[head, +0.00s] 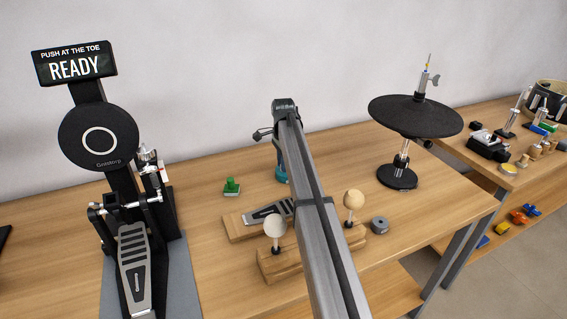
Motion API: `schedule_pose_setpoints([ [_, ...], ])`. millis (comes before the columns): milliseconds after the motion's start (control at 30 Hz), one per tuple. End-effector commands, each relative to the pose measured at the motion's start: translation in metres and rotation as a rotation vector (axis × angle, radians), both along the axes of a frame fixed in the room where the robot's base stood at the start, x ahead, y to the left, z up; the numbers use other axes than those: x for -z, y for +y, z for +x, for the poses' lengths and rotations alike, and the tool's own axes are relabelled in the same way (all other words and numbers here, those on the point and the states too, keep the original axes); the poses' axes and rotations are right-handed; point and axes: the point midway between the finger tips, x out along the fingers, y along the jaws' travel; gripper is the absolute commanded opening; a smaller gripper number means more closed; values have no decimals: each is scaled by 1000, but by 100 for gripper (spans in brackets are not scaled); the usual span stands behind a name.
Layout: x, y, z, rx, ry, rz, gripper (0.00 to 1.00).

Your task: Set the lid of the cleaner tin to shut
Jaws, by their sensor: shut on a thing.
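My arm reaches from the bottom middle of the head view to its end above the back of the table. My gripper (280,158) hangs below that end, partly hidden by the arm. It is shut, with its tips down at a small teal thing (282,177) on the table. The teal thing looks like the cleaner tin, but the arm covers part of it. I cannot make out its lid or how far open it stands.
A wooden stand with two round knobs (275,265) and a grey disc (378,225) are near the front. A drum pedal (135,255) stands left, a black cymbal pad (415,115) right. A second table (475,160) holds small items.

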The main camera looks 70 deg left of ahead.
Motion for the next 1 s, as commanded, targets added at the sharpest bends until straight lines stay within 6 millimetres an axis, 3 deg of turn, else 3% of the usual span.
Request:
schedule_pose_setpoints([
  [300,0,1,0,0,0,2,50],
  [633,-6,1,0,-1,0,2,50],
  [767,-21,2,0,-1,0,3,50],
  [1000,-68,2,0,-1,-1,4,50],
])
